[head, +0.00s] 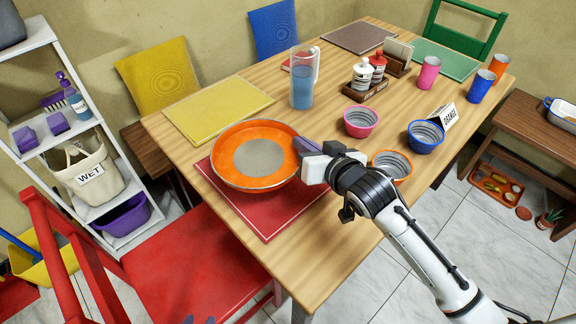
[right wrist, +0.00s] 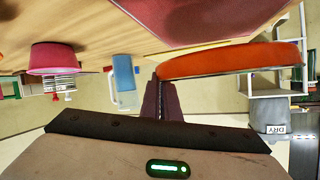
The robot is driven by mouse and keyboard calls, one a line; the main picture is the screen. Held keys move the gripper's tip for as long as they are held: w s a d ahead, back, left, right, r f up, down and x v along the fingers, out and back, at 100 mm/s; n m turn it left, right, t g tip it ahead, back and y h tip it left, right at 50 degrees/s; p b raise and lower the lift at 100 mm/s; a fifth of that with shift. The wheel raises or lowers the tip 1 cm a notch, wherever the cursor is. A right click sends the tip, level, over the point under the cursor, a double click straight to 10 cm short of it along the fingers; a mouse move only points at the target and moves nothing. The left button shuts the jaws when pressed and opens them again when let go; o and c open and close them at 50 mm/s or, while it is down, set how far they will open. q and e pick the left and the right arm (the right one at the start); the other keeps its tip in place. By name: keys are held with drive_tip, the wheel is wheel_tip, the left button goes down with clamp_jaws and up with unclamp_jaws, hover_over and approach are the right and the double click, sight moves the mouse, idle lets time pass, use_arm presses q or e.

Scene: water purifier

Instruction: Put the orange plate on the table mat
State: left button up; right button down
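The orange plate (head: 282,138), with a grey round centre, is in the head view above the red table mat (head: 268,222) at the table's near-left edge. My right gripper (head: 304,150) comes in from the right and is shut on the plate's right rim. In the right wrist view, which is upside down, the plate (right wrist: 235,62) sticks out from the dark fingers (right wrist: 161,98). A gap shows between the plate and the red mat (right wrist: 195,18), so the plate is held up off it. My left gripper is not in view.
A yellow mat (head: 218,108) lies behind the plate, with a water pitcher (head: 302,80) to its right. Pink (head: 360,121), blue (head: 426,136) and orange (head: 396,161) bowls stand right of the gripper. A red chair (head: 190,262) stands at the near-left side.

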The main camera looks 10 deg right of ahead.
wheel_tip(320, 180, down, 6)
drive_tip(key=shift+f+b, duration=0.1)
drive_tip(key=shift+b, duration=0.3)
drive_tip(key=c, duration=2)
unclamp_jaws()
drive_tip(key=p+v, duration=0.1)
drive_tip(key=v, duration=1.1)
